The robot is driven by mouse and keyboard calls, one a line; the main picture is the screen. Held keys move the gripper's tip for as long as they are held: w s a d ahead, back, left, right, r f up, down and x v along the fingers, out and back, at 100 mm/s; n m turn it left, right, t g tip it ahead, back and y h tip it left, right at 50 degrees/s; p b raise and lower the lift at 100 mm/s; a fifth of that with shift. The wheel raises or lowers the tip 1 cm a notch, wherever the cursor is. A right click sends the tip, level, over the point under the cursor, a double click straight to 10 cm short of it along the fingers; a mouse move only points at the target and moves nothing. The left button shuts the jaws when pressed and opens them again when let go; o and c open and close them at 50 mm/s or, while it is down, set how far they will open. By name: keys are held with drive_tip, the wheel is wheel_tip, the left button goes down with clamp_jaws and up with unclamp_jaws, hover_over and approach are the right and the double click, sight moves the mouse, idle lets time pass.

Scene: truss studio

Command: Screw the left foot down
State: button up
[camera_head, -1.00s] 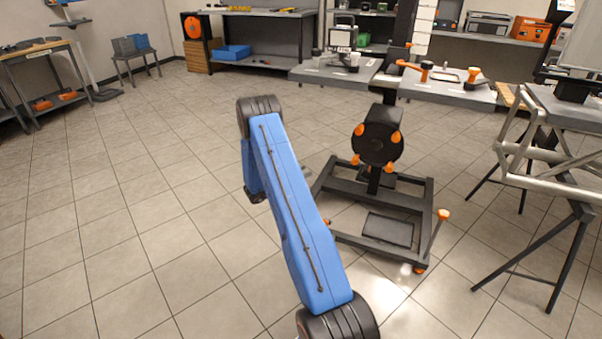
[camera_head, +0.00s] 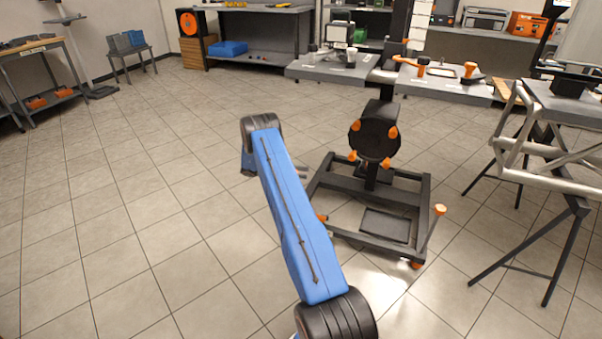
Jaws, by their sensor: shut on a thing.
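The wheeled stand-like base frame (camera_head: 385,240) is dark and sits on the tiled floor, right of my blue arm. Its right foot has an upright rod with an orange knob (camera_head: 439,209). At its left front, a small orange part of the left foot (camera_head: 321,217) shows beside my arm. The rest of that foot, with its knob, is hidden behind the arm. My gripper (camera_head: 302,172) shows only as small grey finger ends past the arm's right edge, by the frame's left corner. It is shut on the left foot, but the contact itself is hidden.
A black round hub with orange knobs (camera_head: 374,132) rises from the frame, under a grey tray table (camera_head: 445,88). A trestle (camera_head: 570,190) with a pale tube frame stands at the right. A workbench (camera_head: 25,75) is far left. Floor to the left is clear.

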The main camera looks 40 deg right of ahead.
drive_tip(key=shift+s+a+m+g+y, duration=0.1)
drive_tip(key=shift+m+g+y, duration=0.2)
drive_tip(key=shift+m+y, duration=0.15)
drive_tip(key=o, duration=1)
drive_tip(key=shift+o, duration=0.2)
